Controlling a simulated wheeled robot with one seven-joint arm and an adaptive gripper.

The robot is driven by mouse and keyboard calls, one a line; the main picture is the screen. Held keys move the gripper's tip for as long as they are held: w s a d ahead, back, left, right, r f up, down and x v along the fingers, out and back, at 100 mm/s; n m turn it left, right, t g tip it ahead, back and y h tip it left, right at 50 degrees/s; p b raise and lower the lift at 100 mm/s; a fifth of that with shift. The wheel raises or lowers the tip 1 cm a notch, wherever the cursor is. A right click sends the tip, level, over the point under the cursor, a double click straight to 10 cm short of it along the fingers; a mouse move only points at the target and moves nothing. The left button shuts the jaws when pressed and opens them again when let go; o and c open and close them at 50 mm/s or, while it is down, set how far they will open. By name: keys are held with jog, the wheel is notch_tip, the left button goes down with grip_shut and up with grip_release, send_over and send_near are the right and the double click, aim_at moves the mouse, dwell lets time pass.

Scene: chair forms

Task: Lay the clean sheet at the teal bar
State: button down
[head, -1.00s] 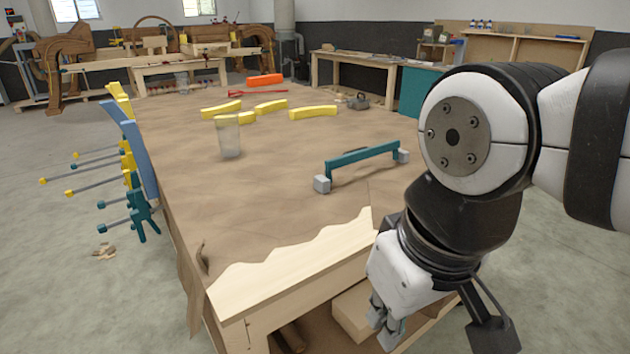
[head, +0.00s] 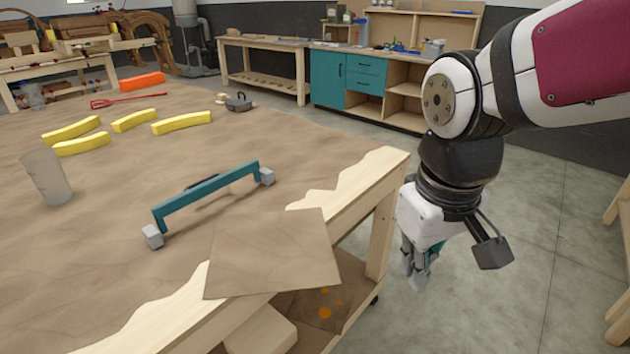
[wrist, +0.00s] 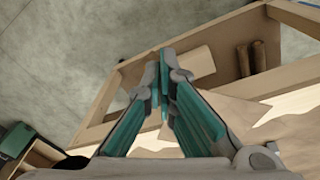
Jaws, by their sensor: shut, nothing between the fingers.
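The teal bar (head: 208,195) stands on the brown-covered bench on two grey end blocks. A plain brown square sheet (head: 272,255) lies in front of the bar, across the bare wooden edge, with its near part jutting past that edge. It looks free of marks. Another brown sheet with orange spots (head: 318,308) shows lower down, under the bench top. My gripper (head: 415,284) hangs beyond the bench's right corner, over the floor, apart from both sheets. Its teal fingers are together and empty in the wrist view (wrist: 164,65).
Several yellow curved pieces (head: 181,123), a cloudy tumbler (head: 47,177) and a dark lidded object (head: 239,102) stand on the bench (head: 120,235). A wooden block (head: 260,330) shows below. A teal cabinet (head: 328,78) stands behind.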

aim_at(272, 280)
jog(key=w+a+f+n+g+p, duration=0.1)
jog(key=w+a+f+n+p, duration=0.15)
jog(key=a, duration=0.45)
jog(key=w+a+f+n+p, duration=0.2)
jog(key=w+a+f+n, duration=0.15)
jog(key=a, duration=0.35)
jog(key=w+a+f, duration=0.1)
jog(key=a+f, duration=0.2)
jog(key=f, duration=0.8)
jog(key=shift+w+a+m, duration=0.25)
jog(key=shift+a+m, duration=0.05)
jog(key=shift+f, duration=0.1)
jog(key=w+a+b, duration=0.1)
jog(key=a, duration=0.1)
jog(key=w+a, duration=0.2)
jog(key=shift+w+a+f+b, duration=0.15)
jog(key=shift+w+b, duration=0.1)
jog(key=shift+b, duration=0.15)
jog(key=shift+w+a, duration=0.2)
jog(key=shift+a, duration=0.1)
